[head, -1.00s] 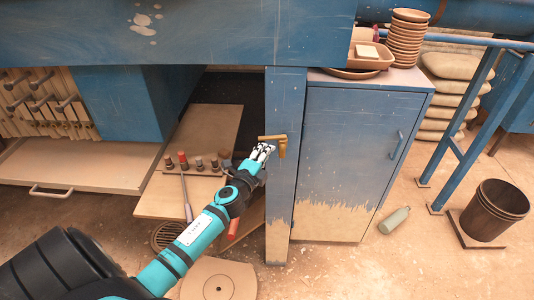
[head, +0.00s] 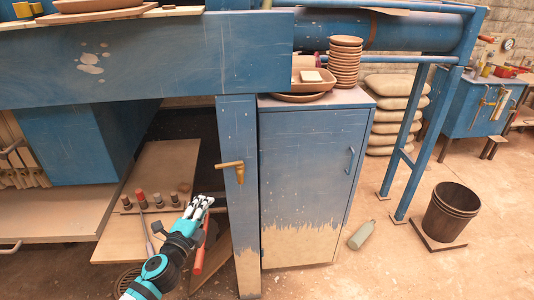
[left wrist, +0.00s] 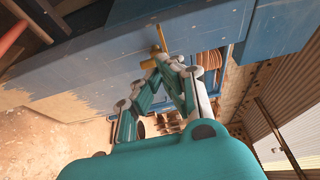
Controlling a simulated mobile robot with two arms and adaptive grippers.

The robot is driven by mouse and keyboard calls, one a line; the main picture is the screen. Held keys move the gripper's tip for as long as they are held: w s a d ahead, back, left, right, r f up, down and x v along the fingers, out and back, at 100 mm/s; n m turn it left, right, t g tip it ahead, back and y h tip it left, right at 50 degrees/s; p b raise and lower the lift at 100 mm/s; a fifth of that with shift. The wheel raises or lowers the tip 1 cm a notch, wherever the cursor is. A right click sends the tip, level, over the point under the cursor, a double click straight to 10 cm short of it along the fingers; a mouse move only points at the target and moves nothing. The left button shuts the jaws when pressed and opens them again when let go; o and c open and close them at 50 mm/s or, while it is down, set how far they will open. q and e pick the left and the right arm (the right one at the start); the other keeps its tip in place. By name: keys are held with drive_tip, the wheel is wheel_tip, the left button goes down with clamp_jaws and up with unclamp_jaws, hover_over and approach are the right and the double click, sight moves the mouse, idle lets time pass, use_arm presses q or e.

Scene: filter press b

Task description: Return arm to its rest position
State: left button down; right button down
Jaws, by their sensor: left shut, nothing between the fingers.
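My left gripper (head: 200,203) is shut and empty, with its arm reaching up from the bottom left in the head view. It is below and to the left of a brass tap-like handle (head: 238,168) on the blue post, with a visible gap between them. In the left wrist view the closed fingers (left wrist: 167,62) point toward the brass handle (left wrist: 160,42), which shows just beyond the tips. My right gripper is in neither view.
A blue cabinet (head: 306,170) stands right of the post (head: 240,220), with stacked brown bowls (head: 345,62) on top. A green bottle (head: 361,235) and a dark bucket (head: 452,210) are on the floor at right. A wooden board (head: 165,165) with several bottle-like pieces lies behind my gripper.

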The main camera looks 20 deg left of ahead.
use_arm(q)
drive_tip(key=s+d+f+n+g+h, duration=0.2)
drive_tip(key=s+d+f+n+g, duration=0.45)
drive_tip(key=s+d, duration=0.45)
drive_tip(key=s+d+f+n+g+h, duration=0.1)
drive_tip(key=s+d+f+n+g, duration=0.65)
drive_tip(key=s, duration=0.65)
wheel_tip(320, 180, down, 26)
drive_tip(key=s+d+g, duration=0.1)
drive_tip(key=s+g, duration=0.1)
drive_tip(key=s+a+f, duration=0.2)
drive_tip(key=s+f, duration=1.2)
drive_tip(key=s, duration=0.1)
drive_tip(key=shift+s+a+g, duration=0.2)
drive_tip(key=shift+s+g, duration=0.1)
drive_tip(key=shift+g, duration=0.1)
